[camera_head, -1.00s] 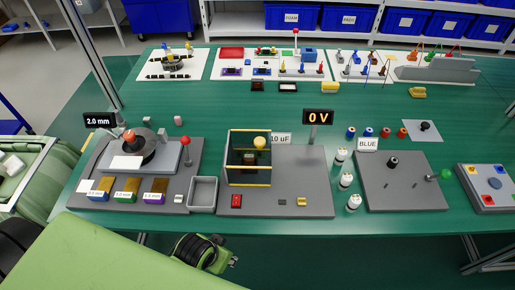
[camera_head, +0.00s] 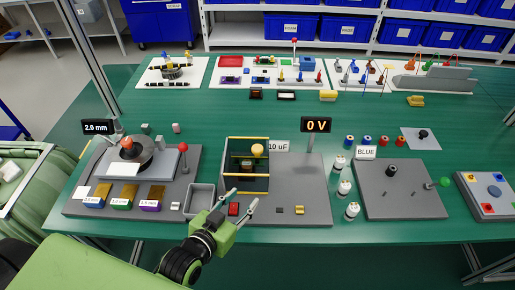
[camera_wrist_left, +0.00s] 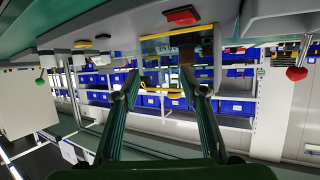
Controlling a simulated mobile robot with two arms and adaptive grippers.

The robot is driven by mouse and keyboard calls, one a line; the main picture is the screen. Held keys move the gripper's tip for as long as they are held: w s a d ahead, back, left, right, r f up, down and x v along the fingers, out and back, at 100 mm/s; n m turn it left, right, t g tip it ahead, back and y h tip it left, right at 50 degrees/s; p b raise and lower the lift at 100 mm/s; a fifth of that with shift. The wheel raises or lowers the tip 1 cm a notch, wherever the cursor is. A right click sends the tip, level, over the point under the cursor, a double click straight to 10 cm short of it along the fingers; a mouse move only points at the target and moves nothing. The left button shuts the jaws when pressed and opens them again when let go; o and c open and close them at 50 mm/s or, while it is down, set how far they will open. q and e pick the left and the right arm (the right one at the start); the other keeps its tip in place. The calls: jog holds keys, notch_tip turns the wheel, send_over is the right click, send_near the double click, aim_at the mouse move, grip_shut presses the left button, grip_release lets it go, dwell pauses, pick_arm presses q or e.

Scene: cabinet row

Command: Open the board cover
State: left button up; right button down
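The board cover (camera_head: 247,183) is a dark box-like cover with yellow edges and a pale yellow knob (camera_head: 257,151). It stands on a grey board (camera_head: 308,190) on the green bench. My left gripper (camera_head: 238,197) is in front of the cover at the board's front edge, by the red button (camera_head: 234,209). Its two fingers are spread, point towards the cover and hold nothing. In the left wrist view, which looks upside down, the open gripper (camera_wrist_left: 159,75) has the yellow-edged cover (camera_wrist_left: 176,36) beyond its tips. My right gripper is not in view.
A grey tray (camera_head: 201,198) lies left of the cover, beside a station with a red-ball lever (camera_head: 183,148). A "0 V" display (camera_head: 317,125) stands behind right. White cylinders (camera_head: 345,188) stand right of the board.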

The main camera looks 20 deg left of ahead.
aim_at(255, 153)
pick_arm(q)
notch_tip(255, 153, up, 5)
jog(key=w+a+t, duration=0.2)
jog(key=t, duration=0.3)
jog(key=shift+n+y, duration=0.3)
jog(key=shift+n, duration=0.1)
jog(key=w, duration=0.4)
jog(key=w+d+p, duration=0.1)
jog(key=w, duration=0.4)
jog(key=w+d+p, duration=0.1)
jog(key=w, duration=0.3)
jog(key=shift+w+r, duration=0.1)
jog(key=shift+w, duration=0.1)
grip_shut()
